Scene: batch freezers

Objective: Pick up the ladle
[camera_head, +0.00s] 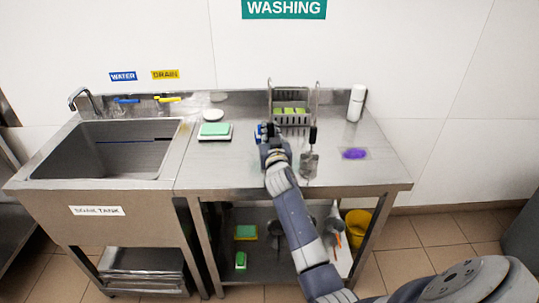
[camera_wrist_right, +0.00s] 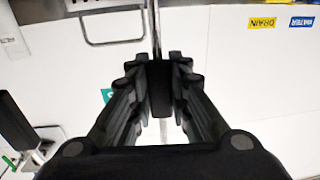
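The ladle shows best in the right wrist view as a thin metal shaft (camera_wrist_right: 155,25) and a black handle (camera_wrist_right: 160,88). My right gripper (camera_wrist_right: 160,65) has its fingers on both sides of this handle, which fills the gap between them. In the head view my right gripper (camera_head: 266,134) is at the left front of the wire rack, over the worktable, and hides the handle. The ladle's bowl cannot be made out. My left gripper is not in view.
A second utensil with a black handle (camera_head: 313,134) is just right of my gripper. The rack (camera_head: 291,119) holds green sponges. A white tray with a green sponge (camera_head: 215,130), a white bottle (camera_head: 356,103) and a purple item (camera_head: 354,153) are on the worktable (camera_head: 235,170). A sink (camera_head: 105,150) is left.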

